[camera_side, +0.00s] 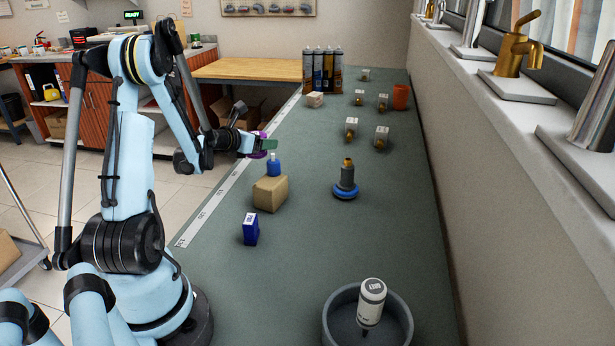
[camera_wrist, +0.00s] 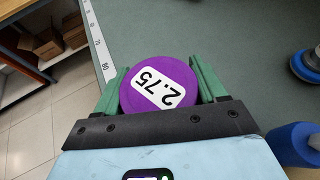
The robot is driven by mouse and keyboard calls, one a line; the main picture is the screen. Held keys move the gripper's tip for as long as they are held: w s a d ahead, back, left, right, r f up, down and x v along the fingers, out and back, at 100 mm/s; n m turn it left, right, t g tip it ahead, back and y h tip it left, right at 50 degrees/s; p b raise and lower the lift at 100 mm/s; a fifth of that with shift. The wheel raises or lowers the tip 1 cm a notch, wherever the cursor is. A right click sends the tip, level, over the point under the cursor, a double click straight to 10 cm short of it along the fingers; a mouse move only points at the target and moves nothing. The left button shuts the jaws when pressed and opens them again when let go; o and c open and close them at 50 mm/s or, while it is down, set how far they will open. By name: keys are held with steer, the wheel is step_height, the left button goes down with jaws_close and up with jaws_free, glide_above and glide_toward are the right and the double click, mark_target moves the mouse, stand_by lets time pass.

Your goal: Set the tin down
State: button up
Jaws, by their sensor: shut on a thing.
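The tin (camera_wrist: 158,72) is round and purple, with a white label reading 2.75, in the wrist view. My gripper (camera_wrist: 163,84) is shut on it, with one green finger on either side. In the side view the purple tin (camera_side: 257,154) shows partly behind my gripper (camera_side: 268,145), near the left edge of the green bench (camera_side: 300,290). I cannot tell whether the tin touches the bench top.
A blue-based fitting (camera_side: 346,183) stands mid-bench. A measuring strip (camera_side: 222,187) runs along the left edge.

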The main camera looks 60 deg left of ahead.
glide_above(263, 172)
steer(key=shift+s+f, duration=0.1)
steer(key=shift+f, duration=2.65)
steer(key=shift+f, duration=0.6)
steer(key=o, duration=1.2)
steer(key=shift+r, duration=0.1)
